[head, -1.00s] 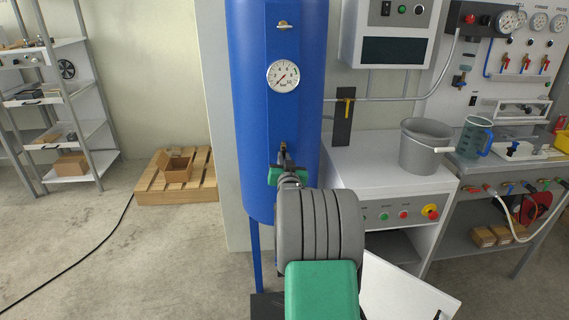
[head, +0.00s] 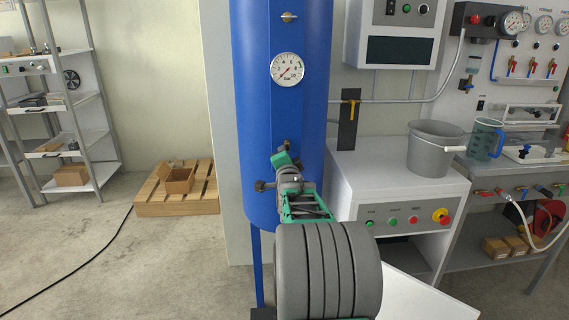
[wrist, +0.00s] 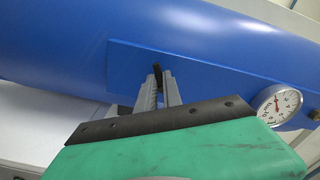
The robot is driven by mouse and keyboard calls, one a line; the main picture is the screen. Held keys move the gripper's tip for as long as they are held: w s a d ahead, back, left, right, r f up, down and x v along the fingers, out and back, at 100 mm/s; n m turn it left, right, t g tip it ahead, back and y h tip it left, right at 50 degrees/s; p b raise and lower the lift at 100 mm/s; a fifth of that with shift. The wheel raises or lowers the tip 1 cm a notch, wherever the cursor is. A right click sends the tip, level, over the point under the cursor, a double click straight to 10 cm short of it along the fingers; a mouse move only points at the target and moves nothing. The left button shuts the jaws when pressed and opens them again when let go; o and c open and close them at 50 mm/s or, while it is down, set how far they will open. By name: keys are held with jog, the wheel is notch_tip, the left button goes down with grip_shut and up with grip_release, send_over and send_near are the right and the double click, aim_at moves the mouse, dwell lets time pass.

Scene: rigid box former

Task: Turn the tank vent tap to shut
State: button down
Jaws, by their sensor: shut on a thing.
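The blue tank (head: 252,100) stands upright in front of me, with a round white gauge (head: 287,69) on its front. It also shows in the wrist view (wrist: 60,45). My gripper (wrist: 160,78) is at the lower front of the tank, below the gauge in the head view. Its two grey fingers are shut on a small dark tap handle (wrist: 157,69), whose tip sticks out beyond them. In the head view my wrist and green gripper body hide most of the tap, so I cannot tell its exact angle. The gripper looks rolled and tilted there.
A small brass fitting (head: 289,17) sits higher on the tank. To the right, a white cabinet (head: 350,175) carries a grey bucket (head: 432,150) and a dark plate with a yellow lever (head: 352,110). A wooden pallet (head: 180,205) lies left on open floor.

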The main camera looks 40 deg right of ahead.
jog(key=m+b, duration=0.1)
jog(key=m, duration=0.1)
jog(key=m+b, duration=0.2)
jog(key=m, duration=0.1)
jog(key=shift+r, duration=0.45)
jog(key=c, duration=1.5)
grip_release()
jog(key=shift+a, duration=0.1)
jog(key=v, duration=0.7)
jog(key=shift+s+a, duration=0.2)
jog(key=shift+s, duration=0.05)
